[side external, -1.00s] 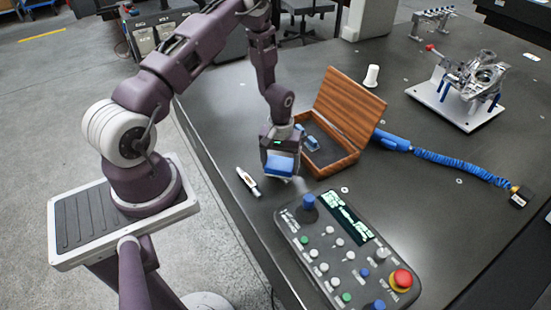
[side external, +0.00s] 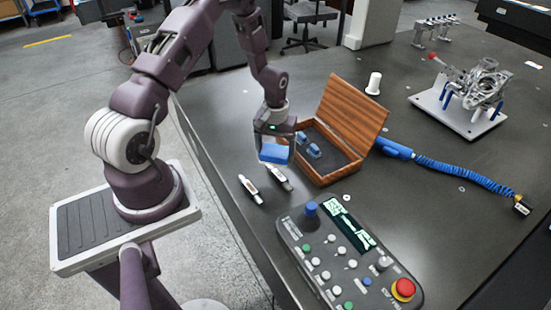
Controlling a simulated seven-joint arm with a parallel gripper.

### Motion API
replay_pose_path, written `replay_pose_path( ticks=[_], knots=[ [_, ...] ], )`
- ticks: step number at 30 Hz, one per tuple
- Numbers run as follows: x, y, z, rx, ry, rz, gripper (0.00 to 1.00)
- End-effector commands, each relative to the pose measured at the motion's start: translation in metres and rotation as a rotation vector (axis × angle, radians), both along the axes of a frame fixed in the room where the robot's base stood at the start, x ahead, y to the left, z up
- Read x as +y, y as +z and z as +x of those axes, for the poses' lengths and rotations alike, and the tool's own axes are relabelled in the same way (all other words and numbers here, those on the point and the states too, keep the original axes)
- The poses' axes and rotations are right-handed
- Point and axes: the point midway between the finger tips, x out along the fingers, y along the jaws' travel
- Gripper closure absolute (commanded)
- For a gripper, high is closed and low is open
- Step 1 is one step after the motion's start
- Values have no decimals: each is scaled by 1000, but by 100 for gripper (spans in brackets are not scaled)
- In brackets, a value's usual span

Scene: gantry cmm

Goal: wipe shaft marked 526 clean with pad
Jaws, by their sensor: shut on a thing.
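My gripper (side external: 274,150) is shut on a blue pad (side external: 273,154) and holds it above the table, just left of the open wooden box. Two small pale shaft-like pieces with dark markings lie on the table below the pad: one on the left (side external: 250,189) and one on the right (side external: 279,178). The pad is above the right one and appears apart from it. The markings are too small to read, so I cannot tell which piece is marked 526.
The open wooden box (side external: 326,174) holds small blue items (side external: 312,150). A control panel (side external: 350,262) with a red button stands in front.

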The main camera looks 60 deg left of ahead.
Motion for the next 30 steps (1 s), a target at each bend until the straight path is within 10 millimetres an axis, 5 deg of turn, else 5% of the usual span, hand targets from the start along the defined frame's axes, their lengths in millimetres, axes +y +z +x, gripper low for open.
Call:
replay_pose_path(
  ticks=[9, 26, 30],
  knots=[
    [0, 26, 0, -1, 0, 1, 67],
    [0, 29, 0, 0, -1, 0, 67],
    [-15, 45, 6, -6, -82, -3, 67]
  ],
)
